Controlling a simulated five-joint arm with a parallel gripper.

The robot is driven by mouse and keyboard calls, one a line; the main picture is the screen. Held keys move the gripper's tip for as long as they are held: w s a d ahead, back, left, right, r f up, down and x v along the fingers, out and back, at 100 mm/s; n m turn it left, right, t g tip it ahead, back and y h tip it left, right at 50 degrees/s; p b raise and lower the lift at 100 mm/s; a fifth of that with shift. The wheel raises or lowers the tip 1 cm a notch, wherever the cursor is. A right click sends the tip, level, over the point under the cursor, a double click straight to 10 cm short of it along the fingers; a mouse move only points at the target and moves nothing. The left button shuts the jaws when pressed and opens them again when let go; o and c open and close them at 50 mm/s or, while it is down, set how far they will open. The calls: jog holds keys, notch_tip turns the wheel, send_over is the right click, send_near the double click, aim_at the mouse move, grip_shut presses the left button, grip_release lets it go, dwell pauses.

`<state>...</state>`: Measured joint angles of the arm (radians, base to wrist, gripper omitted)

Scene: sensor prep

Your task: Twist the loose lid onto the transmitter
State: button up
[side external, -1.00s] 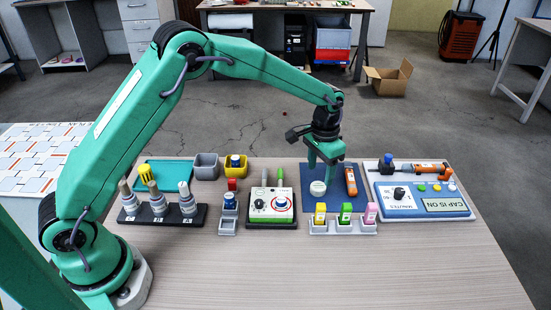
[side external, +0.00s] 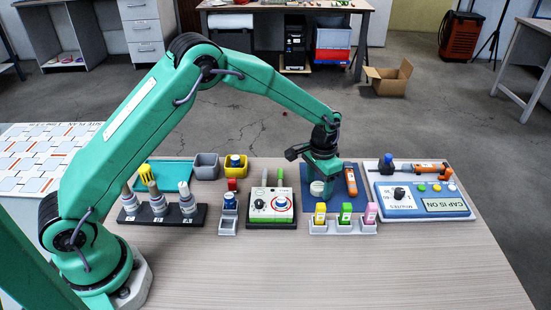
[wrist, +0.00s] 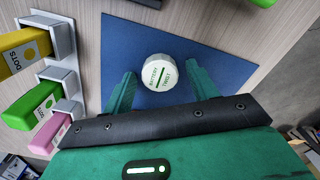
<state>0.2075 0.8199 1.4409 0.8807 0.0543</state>
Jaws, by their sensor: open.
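The white round lid (side external: 317,188) lies on the blue mat (side external: 333,204). In the wrist view the lid (wrist: 161,73) shows its lettered top, with a green bar across it. My gripper (side external: 324,190) is low over the mat. In the wrist view its two fingers (wrist: 159,78) are open, one on each side of the lid, with visible gaps. An orange and dark device (side external: 351,180) lies on the mat to the right of the gripper. Another orange and black device (side external: 430,168) lies at the back of the blue panel. I cannot tell which one is the transmitter.
A grey rack with yellow, green and pink blocks (side external: 344,227) stands in front of the mat. A dial box (side external: 270,207) stands left, and a blue panel (side external: 420,207) reading "CAP IS ON" stands right. The front of the table (side external: 330,270) is clear.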

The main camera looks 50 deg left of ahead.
jog(key=c, duration=0.7)
jog(key=shift+r, duration=0.15)
jog(key=shift+r, duration=2.4)
jog(key=shift+s, duration=0.1)
